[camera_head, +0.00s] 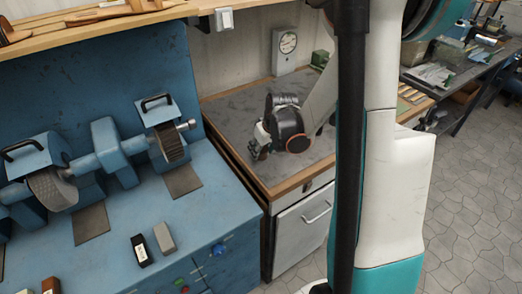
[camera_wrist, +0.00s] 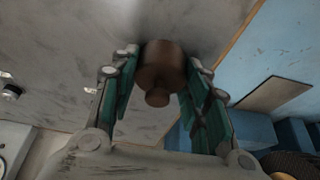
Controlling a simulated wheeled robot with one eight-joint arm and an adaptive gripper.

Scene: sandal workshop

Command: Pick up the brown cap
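The brown cap (camera_wrist: 160,70) shows in the wrist view as a round, dark brown piece with a narrower knob toward the camera. It sits between the two green-padded fingers of my gripper (camera_wrist: 164,60). The fingertips are spread about the cap's width, one on each side. I cannot tell whether they press on it or leave a thin gap. In the head view my gripper (camera_head: 260,142) is low over the grey top of the wooden-edged cabinet (camera_head: 235,111). The cap is not discernible there.
A blue bench with grinding wheels (camera_head: 52,188) stands at the left, with small blocks (camera_head: 164,237) on it. A white dial device (camera_head: 285,50) stands at the back of the cabinet top, near a green box (camera_head: 320,59). Tiled floor (camera_head: 470,200) is clear at right.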

